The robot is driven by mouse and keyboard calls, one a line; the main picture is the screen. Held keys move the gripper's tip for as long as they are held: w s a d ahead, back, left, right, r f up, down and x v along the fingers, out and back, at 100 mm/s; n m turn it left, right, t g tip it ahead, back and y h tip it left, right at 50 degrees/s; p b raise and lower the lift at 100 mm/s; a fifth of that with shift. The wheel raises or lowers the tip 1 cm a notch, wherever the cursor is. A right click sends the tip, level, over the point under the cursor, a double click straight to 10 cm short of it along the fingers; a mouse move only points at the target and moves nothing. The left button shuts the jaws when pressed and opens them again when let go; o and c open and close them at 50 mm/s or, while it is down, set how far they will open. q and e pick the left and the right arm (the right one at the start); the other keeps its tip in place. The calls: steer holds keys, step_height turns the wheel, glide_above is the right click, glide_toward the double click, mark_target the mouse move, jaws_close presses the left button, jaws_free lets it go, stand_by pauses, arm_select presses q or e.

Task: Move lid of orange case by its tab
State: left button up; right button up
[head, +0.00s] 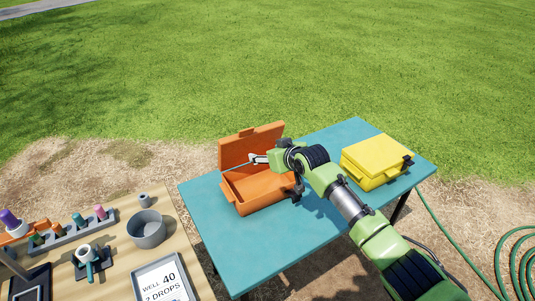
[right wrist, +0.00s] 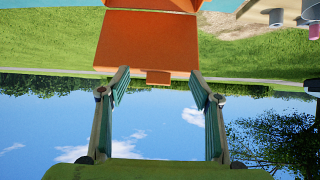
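The orange case (head: 262,193) stands on the teal table with its lid (head: 238,150) raised, roughly upright. In the right wrist view, which appears upside down, the lid (right wrist: 150,42) fills the upper middle, and its small tab (right wrist: 157,77) projects from its edge. My right gripper (head: 250,161) is in front of the lid in the head view. In the right wrist view my right gripper (right wrist: 158,76) has its fingers wide apart, with the tab in line between their tips. No contact can be made out. My left gripper is not in view.
A closed yellow case (head: 372,160) stands on the right of the teal table (head: 218,235). A wooden table at left holds a grey cup (head: 147,229), a rack of coloured vials and a card tray (head: 140,290). A green hose (head: 463,238) lies on the ground at right.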

steer(key=v, duration=1.2)
stand_by(0.4)
